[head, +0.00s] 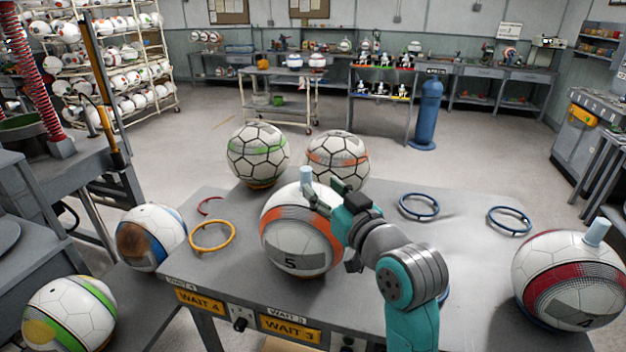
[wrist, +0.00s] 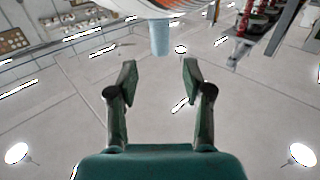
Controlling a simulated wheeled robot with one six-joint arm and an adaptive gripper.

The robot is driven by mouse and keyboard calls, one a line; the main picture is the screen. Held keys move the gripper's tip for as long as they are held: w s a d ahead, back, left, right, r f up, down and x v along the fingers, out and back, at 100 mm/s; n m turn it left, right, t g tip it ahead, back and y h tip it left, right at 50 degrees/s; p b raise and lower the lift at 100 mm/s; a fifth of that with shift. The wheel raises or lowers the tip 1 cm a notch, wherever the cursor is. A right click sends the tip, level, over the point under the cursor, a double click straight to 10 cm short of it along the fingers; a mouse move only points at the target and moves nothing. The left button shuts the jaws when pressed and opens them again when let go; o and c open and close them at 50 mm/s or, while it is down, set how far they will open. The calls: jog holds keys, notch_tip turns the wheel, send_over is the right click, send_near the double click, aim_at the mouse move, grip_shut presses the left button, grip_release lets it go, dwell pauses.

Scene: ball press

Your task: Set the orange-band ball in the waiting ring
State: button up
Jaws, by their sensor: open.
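The orange-band ball (head: 290,245) is white with a grey patch marked 5 and a pale blue peg (head: 306,176) on top. It stands on the grey table. My gripper (head: 326,194) is beside its upper right, close to the peg. In the wrist view my gripper (wrist: 160,72) is open and empty, with the peg (wrist: 160,38) just beyond the fingertips and the ball (wrist: 170,8) at the top edge. A yellow-orange ring (head: 212,236) lies empty left of the ball. Two blue rings (head: 418,207) (head: 510,220) lie empty to the right. Which ring is the waiting ring I cannot tell.
Green-lined (head: 258,153) and orange-lined (head: 338,160) balls stand behind. A red-band ball marked 4 (head: 570,278) with a peg stands right. Two balls (head: 150,236) (head: 70,312) are at left. WAIT 4 and WAIT 3 labels (head: 200,303) line the table's front edge.

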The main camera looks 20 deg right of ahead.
jog(key=shift+s+d, duration=0.2)
jog(key=shift+s, duration=1.15)
jog(key=shift+s+d, duration=0.2)
jog(key=shift+s, duration=1.1)
jog(key=s+f+m+h, duration=0.1)
jog(key=s+f, duration=0.4)
jog(key=f, duration=0.3)
jog(key=s+f+m+g+h, duration=0.1)
jog(key=s+f, duration=0.3)
jog(key=f, duration=0.4)
jog(key=s+f+m+h, duration=0.1)
jog(key=s+f, duration=0.4)
jog(key=f, duration=0.3)
jog(key=s+a+f+g, duration=0.1)
jog(key=s+f, duration=0.2)
jog(key=s, duration=1)
jog(key=s+a+f+n+g, duration=0.1)
jog(key=s+f, duration=0.2)
jog(key=s, duration=1)
jog(key=shift+s, duration=0.35)
